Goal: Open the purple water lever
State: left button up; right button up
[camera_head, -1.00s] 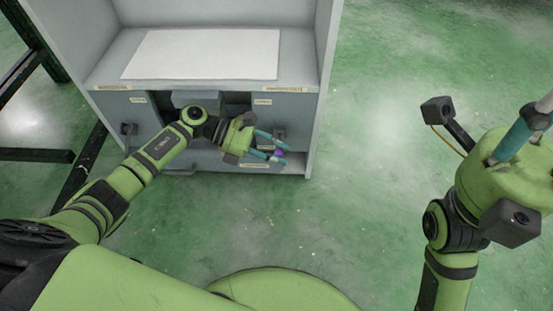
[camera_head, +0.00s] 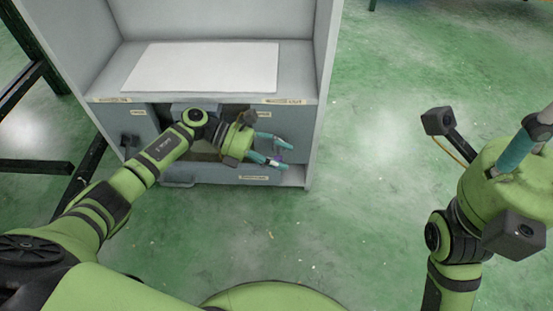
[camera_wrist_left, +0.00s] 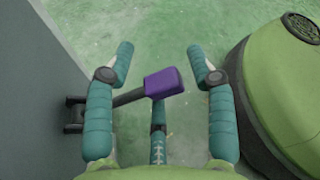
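The purple lever (camera_wrist_left: 163,83) has a purple block head on a dark arm that comes from a dark bracket (camera_wrist_left: 74,115) on the grey wall at the left of the left wrist view. In the head view only a little purple (camera_head: 281,157) shows at the cabinet's lower right. My left gripper (camera_head: 285,155) is at the cabinet front. It is open, with the lever head between but apart from its two teal fingers (camera_wrist_left: 160,62). My right gripper (camera_head: 531,132) is far right, over the floor, with its tips partly cut off.
The grey cabinet (camera_head: 321,80) has a white sheet (camera_head: 205,68) on its shelf and labelled panels below. A dark handle-like part (camera_head: 129,141) is on its left front. Black frame bars (camera_head: 40,155) stand at the left. The green floor (camera_head: 370,200) to the right is clear.

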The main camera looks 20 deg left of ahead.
pick_arm(q)
jog(key=shift+s+a+f, duration=0.1)
jog(key=shift+f, duration=0.1)
jog(key=shift+a, duration=0.25)
jog(key=v, duration=1.1)
jog(key=shift+a+r, duration=0.2)
jog(key=shift+r, duration=0.05)
jog(key=shift+d, duration=0.1)
